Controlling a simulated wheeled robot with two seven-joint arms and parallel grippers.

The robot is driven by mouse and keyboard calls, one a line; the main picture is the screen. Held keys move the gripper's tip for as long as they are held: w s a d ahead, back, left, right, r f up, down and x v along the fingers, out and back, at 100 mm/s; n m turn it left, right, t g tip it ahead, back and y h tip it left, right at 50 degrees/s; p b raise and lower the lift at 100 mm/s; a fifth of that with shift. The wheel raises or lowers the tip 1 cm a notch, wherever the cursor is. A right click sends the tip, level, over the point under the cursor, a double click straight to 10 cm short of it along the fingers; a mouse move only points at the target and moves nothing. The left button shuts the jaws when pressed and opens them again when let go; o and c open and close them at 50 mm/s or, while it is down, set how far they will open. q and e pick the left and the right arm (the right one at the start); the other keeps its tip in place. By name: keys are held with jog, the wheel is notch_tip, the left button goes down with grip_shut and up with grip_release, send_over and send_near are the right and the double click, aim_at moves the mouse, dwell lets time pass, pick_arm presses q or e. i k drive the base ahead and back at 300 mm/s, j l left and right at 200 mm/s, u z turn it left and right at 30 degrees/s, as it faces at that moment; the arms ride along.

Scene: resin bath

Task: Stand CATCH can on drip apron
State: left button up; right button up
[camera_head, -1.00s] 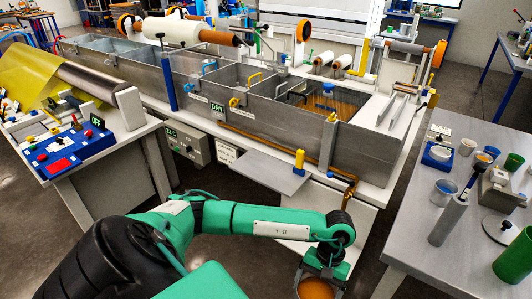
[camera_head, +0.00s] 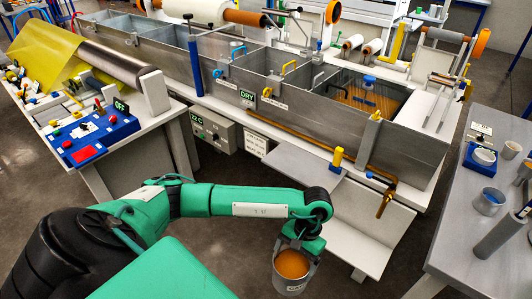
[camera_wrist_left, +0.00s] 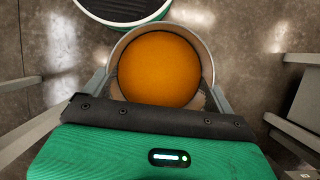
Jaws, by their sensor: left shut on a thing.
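The CATCH can (camera_head: 287,287), a grey metal can with orange resin inside, hangs upright in my left gripper (camera_head: 298,257) at the bottom of the head view. In the left wrist view the can's rim (camera_wrist_left: 118,52) sits between the two fingers, which are shut on it. Its label is only partly readable. A pale low shelf that looks like the drip apron (camera_head: 350,219) lies in front of the tank, under the brass drain tap (camera_head: 385,202). The can is in front of it and to its left, apart from it, over the floor. My right gripper is out of view.
The long metal tank (camera_head: 310,112) stands behind. A grey plate (camera_head: 295,165) juts out left of the tap. The right bench (camera_head: 455,235) holds cups and a grey cylinder (camera_head: 497,237). A control table (camera_head: 150,122) stands left. The apron's visible top is clear.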

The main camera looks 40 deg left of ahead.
aim_at(284, 154)
jog(key=j+u, duration=0.2)
jog(key=u, duration=0.2)
jog(key=i+j+u, duration=0.15)
jog(key=u, duration=0.2)
jog(key=i+j+u, duration=0.1)
jog(key=u, duration=0.3)
jog(key=i+j+u, duration=0.4)
jog(key=u, duration=0.2)
jog(key=i+j+z, duration=0.15)
jog(key=z, duration=0.35)
jog(key=i+j+z, duration=0.25)
jog(key=z, duration=0.25)
jog(key=i+j+z, duration=0.15)
jog(key=j+z, duration=0.15)
jog(key=z, duration=0.15)
jog(key=i+j+z, duration=0.1)
jog(key=j+z, duration=0.2)
jog(key=z, duration=0.2)
